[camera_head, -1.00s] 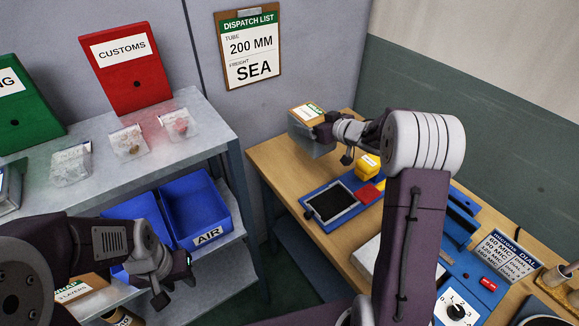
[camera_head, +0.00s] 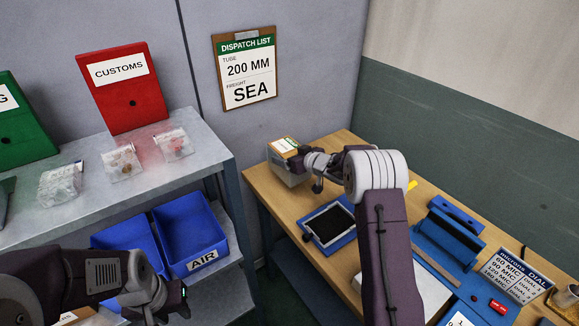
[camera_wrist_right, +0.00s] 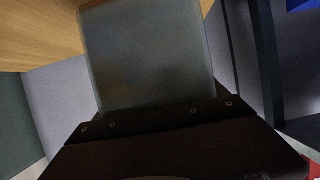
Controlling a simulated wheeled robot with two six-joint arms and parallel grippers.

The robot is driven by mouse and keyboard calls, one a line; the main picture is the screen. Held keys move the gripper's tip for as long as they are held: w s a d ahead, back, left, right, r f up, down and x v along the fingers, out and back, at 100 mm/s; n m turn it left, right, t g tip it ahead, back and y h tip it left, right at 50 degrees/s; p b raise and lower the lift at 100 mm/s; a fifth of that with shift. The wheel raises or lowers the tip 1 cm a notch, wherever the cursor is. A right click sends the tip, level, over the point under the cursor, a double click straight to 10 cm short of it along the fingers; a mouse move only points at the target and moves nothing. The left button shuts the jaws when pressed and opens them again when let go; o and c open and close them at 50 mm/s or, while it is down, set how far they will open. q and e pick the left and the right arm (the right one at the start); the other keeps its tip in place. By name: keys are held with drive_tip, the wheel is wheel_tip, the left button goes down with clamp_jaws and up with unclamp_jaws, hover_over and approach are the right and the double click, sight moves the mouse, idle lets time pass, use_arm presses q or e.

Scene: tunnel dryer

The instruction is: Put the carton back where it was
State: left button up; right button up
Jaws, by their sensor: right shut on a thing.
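The carton (camera_head: 291,176) has a brown top with a green and white label and grey sides. It is in my right gripper (camera_head: 307,160), which is shut on it over the far left end of the wooden bench (camera_head: 335,150). I cannot tell whether its underside touches the bench. In the right wrist view the carton's grey face (camera_wrist_right: 150,55) fills the space before the gripper. My left gripper (camera_head: 172,303) is low at the left, in front of the shelf unit; I cannot tell whether its jaws are apart.
A blue tray with a black pad (camera_head: 328,222) lies on the bench near my right arm. A blue device (camera_head: 447,238) and a dial sign (camera_head: 515,276) stand further right. The grey shelf unit (camera_head: 215,150) holds clear bags and blue bins (camera_head: 190,226).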

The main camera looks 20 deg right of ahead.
wheel_tip(320, 180, down, 3)
drive_tip(key=shift+f+b, duration=0.15)
drive_tip(key=shift+b, duration=0.3)
drive_tip(key=shift+w+f, duration=0.15)
drive_tip(key=shift+f, duration=0.15)
drive_tip(key=o, duration=2)
drive_tip(key=shift+f, duration=0.2)
drive_tip(key=shift+r, duration=0.3)
drive_tip(key=v, duration=1.2)
drive_tip(key=shift+s, duration=0.2)
